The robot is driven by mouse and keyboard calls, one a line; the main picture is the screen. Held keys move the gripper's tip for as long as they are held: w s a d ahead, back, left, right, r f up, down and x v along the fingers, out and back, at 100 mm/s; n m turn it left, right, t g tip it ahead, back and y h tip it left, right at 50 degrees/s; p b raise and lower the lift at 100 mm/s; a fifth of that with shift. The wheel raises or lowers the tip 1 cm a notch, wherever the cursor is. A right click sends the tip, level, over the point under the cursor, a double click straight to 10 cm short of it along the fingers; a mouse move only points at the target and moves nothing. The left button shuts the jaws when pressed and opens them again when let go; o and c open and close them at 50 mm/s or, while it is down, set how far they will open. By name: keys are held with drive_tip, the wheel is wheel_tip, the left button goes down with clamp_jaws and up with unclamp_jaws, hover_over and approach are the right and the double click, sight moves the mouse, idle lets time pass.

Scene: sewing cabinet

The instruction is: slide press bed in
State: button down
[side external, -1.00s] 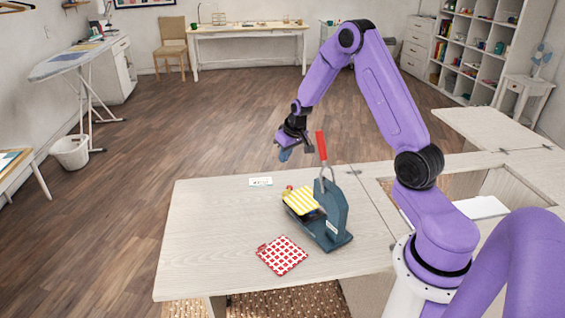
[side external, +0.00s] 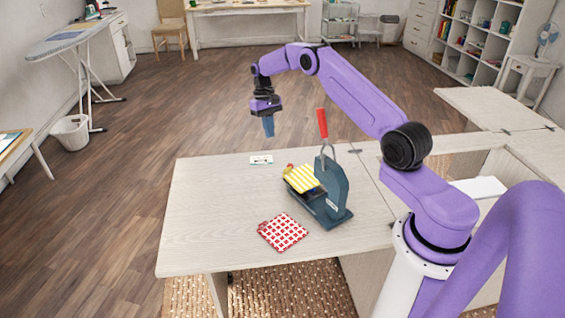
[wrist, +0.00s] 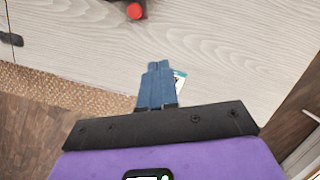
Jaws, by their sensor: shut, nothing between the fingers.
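The press (side external: 331,196) is a dark blue-grey stand on the cabinet top with a red-tipped handle (side external: 322,124) standing up. Its bed (side external: 303,190) sticks out to the left and carries a yellow-and-white striped cloth (side external: 302,178). A small red knob shows at the bed's far left end. My gripper (side external: 268,127) is shut and empty, pointing down in the air beyond the press and to its left. In the wrist view my blue fingers (wrist: 157,88) are together. The red handle tip (wrist: 135,11) shows at that view's top edge; most of the press is out of that view.
A red-and-white checked pad (side external: 283,232) lies in front of the press. A small white card (side external: 261,160) lies near the back edge of the cabinet top (side external: 205,215). The left part of the top is clear.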

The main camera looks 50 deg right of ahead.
sight(292, 176)
drive_tip(key=shift+m+g, duration=0.3)
drive_tip(key=shift+g, duration=0.5)
drive_tip(key=x, duration=0.9)
drive_tip(key=shift+s+a, duration=0.35)
drive_tip(key=shift+s+a+f, duration=0.1)
drive_tip(key=shift+s+a, duration=0.15)
drive_tip(key=shift+s, duration=0.35)
drive_tip(key=shift+s+a, duration=0.2)
drive_tip(key=shift+s, duration=0.45)
drive_tip(key=shift+s+a, duration=0.25)
drive_tip(key=shift+s, duration=0.35)
drive_tip(key=shift+s, duration=0.1)
drive_tip(key=shift+s+a, duration=0.3)
drive_tip(key=shift+s, duration=0.4)
drive_tip(key=shift+s+a, duration=0.25)
drive_tip(key=shift+s, duration=0.5)
drive_tip(key=shift+s+a, duration=0.3)
drive_tip(key=shift+s, duration=0.4)
